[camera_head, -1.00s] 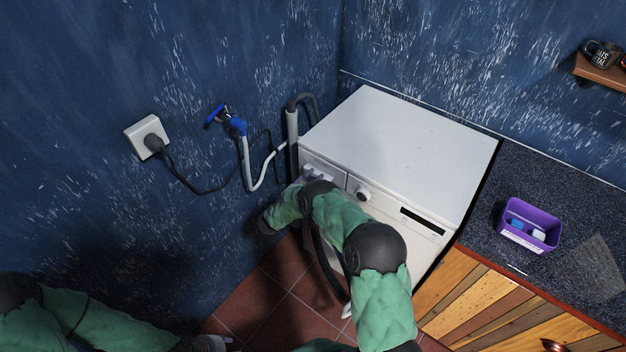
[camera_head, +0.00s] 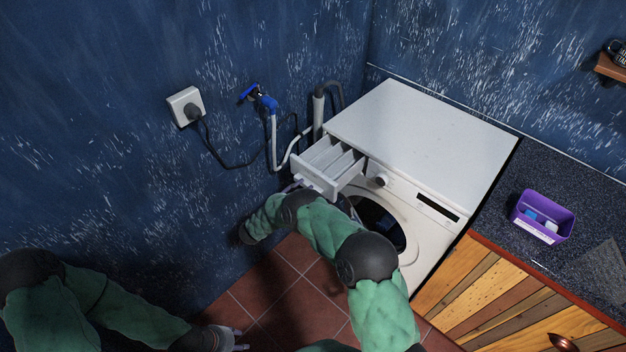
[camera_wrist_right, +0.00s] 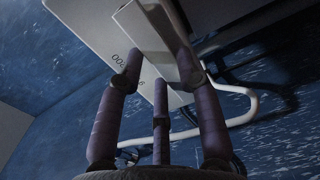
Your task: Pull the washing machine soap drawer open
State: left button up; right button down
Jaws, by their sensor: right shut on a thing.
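The white washing machine (camera_head: 430,135) stands in the corner. Its soap drawer (camera_head: 318,180) at the upper left of the front is pulled well out, and its inner compartments show from above. My right gripper (camera_head: 302,184) is at the drawer's front, partly hidden by my own arm. In the right wrist view its purple fingers (camera_wrist_right: 158,75) are shut on the drawer's front edge (camera_wrist_right: 130,25). My left gripper (camera_head: 238,339) is low at the bottom of the head view, away from the machine, with its fingers apart and empty.
The round door (camera_head: 375,222) is below the drawer, partly behind my right arm. A blue tap (camera_head: 263,101) with hoses and a wall socket (camera_head: 186,105) are on the left wall. A dark counter (camera_head: 520,235) with a purple box (camera_head: 543,215) adjoins on the right.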

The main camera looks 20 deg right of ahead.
jog(key=shift+s+a+f, duration=0.2)
jog(key=shift+s+a, duration=0.05)
jog(key=shift+a, duration=0.15)
jog(key=shift+s+a+f, duration=0.2)
jog(key=shift+a, duration=0.2)
jog(key=c, duration=0.9)
grip_release()
jog(key=shift+c, duration=0.2)
jog(key=shift+w+d+r, duration=0.1)
jog(key=v, duration=1.2)
